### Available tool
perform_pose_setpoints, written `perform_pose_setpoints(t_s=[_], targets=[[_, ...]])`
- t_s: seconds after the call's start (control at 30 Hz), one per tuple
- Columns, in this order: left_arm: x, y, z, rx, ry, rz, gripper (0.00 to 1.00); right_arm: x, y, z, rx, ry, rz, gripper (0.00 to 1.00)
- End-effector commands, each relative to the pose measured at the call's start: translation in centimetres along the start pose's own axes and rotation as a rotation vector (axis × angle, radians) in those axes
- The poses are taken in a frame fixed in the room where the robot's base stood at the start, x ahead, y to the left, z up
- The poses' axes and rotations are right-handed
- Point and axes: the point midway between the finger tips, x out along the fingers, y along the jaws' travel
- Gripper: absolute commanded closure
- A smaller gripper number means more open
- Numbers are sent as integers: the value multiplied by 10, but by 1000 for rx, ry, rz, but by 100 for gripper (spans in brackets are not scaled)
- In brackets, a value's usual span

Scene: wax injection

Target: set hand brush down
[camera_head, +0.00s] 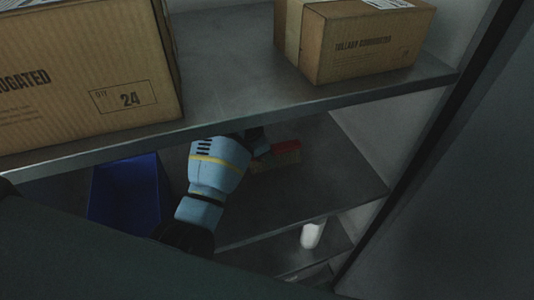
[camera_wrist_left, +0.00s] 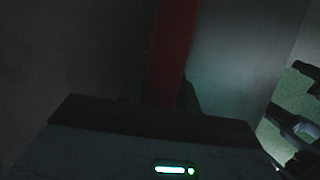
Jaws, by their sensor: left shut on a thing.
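The hand brush (camera_head: 287,149) has a red top and tan bristles below it. In the head view it is at the middle shelf (camera_head: 330,180), under the upper shelf. My left gripper (camera_head: 262,145) reaches in from the left and is shut on the brush at its left end. I cannot tell whether the bristles touch the shelf. In the left wrist view the red brush (camera_wrist_left: 170,50) runs up from the gripper, and the picture is very dark. The fingertips are mostly hidden. My right gripper is not in view.
A blue bin (camera_head: 125,190) stands left of my arm on the middle shelf. Two cardboard boxes (camera_head: 90,75) (camera_head: 365,45) stand on the upper shelf, whose front edge (camera_head: 320,100) lies above my gripper. A white container (camera_head: 312,234) stands on a lower shelf. The middle shelf's right part is clear.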

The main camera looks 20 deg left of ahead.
Motion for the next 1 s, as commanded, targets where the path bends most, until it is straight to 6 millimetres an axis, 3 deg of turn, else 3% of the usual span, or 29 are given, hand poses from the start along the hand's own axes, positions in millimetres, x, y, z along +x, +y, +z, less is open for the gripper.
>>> perform_pose_setpoints(t_s=[0.3,0.33,0.47,0.77,1.0], targets=[[12,-3,-7,-3,10,-11,97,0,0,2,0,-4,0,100],[13,-4,-7,-4,12,-13,64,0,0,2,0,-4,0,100],[13,-3,-7,-4,12,-13,46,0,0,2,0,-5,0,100],[10,-3,-6,-3,9,-11,46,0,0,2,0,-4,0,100],[-21,-1,0,-2,5,-5,46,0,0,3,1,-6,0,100]])
